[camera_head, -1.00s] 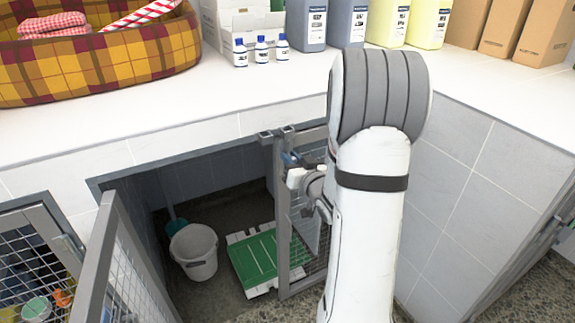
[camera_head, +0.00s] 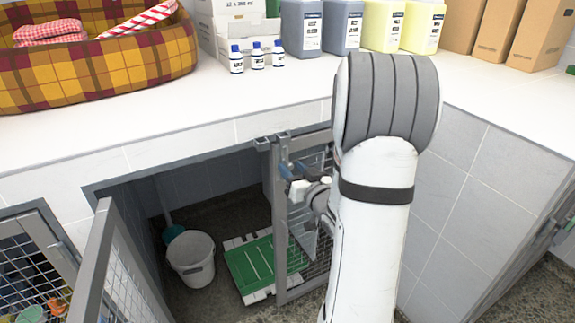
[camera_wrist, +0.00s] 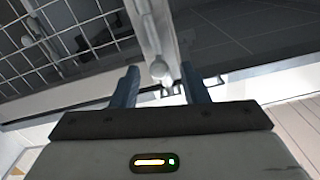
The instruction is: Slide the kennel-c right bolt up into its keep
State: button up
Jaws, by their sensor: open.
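The right door leaf (camera_head: 281,235) of the middle kennel stands across the right part of its opening, a grey frame with wire mesh. Near its top, a grey upright bolt (camera_head: 285,150) shows beside the stile. The bolt's round knob (camera_wrist: 159,70) shows in the wrist view. My gripper (camera_head: 288,172) is at the upper part of this leaf, just below the frame's top rail. In the wrist view, its two blue fingers (camera_wrist: 160,78) are apart, one on each side of the knob, with gaps visible. Whether the bolt's tip is in its keep cannot be told.
The left leaf (camera_head: 98,255) stands swung outward. The white counter (camera_head: 220,105) above holds a plaid pet bed (camera_head: 110,62), small bottles (camera_head: 257,60) and jugs (camera_head: 342,28). My arm covers the right side.

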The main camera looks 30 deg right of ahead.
jog(key=shift+s+d, duration=0.1)
jog(key=shift+s, duration=1.05)
jog(key=shift+s+f+b, duration=0.15)
jog(key=shift+s+b, duration=0.15)
jog(key=shift+b, duration=0.35)
jog(key=shift+s+r+b, duration=0.2)
jog(key=shift+s+b, duration=0.4)
jog(key=shift+s, duration=0.25)
